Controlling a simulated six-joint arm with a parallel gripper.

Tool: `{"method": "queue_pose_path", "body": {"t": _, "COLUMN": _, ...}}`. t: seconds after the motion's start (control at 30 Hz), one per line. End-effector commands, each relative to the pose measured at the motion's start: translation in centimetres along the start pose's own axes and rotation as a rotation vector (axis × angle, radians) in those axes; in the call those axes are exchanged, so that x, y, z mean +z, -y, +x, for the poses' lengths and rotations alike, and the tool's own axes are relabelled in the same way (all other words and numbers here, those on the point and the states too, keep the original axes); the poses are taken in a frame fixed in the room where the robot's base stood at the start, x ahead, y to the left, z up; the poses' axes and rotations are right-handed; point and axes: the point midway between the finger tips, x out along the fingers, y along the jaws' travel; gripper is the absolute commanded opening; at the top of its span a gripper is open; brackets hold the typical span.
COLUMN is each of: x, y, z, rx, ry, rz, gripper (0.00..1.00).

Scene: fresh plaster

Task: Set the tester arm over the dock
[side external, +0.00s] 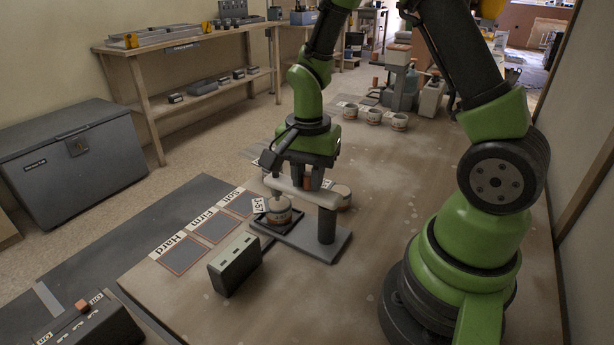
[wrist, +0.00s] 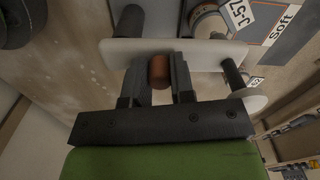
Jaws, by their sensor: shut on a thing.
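The tester arm (side external: 301,191) is a pale beam joined to a dark post (side external: 327,226) on a grey base plate (side external: 325,244). My gripper (side external: 308,182) is shut on its orange-brown knob, which shows between my fingers in the wrist view (wrist: 160,71). A thin probe hangs from the beam's left end. In the wrist view the cup (wrist: 207,22) is partly hidden behind the beam. I cannot tell whether the probe touches the plaster.
Three outlined squares labelled Hard (side external: 184,255), Firm (side external: 216,228) and Soft (side external: 240,205) lie empty left of the dock. A grey-green slotted box (side external: 235,264) stands in front. Another cup (side external: 341,194) is behind the post. Several cups (side external: 374,116) stand farther back.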

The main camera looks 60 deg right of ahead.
Motion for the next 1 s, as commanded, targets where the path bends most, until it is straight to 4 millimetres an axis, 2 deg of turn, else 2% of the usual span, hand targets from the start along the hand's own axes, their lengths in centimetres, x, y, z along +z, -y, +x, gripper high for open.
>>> {"method": "queue_pose_path", "body": {"t": 0.57, "x": -0.25, "y": 0.0, "z": -0.08, "rx": -0.003, "ry": -0.002, "rz": 0.038, "gripper": 0.0}}
{"method": "queue_pose_path", "body": {"t": 0.6, "x": -0.26, "y": -0.01, "z": -0.08, "rx": -0.003, "ry": -0.002, "rz": 0.037, "gripper": 0.25}}
{"method": "queue_pose_path", "body": {"t": 0.7, "x": -0.24, "y": -0.01, "z": -0.07, "rx": -0.002, "ry": -0.002, "rz": 0.037, "gripper": 0.48}}
{"method": "queue_pose_path", "body": {"t": 1.0, "x": -0.18, "y": -0.01, "z": -0.14, "rx": -0.002, "ry": -0.001, "rz": 0.035, "gripper": 0.48}}
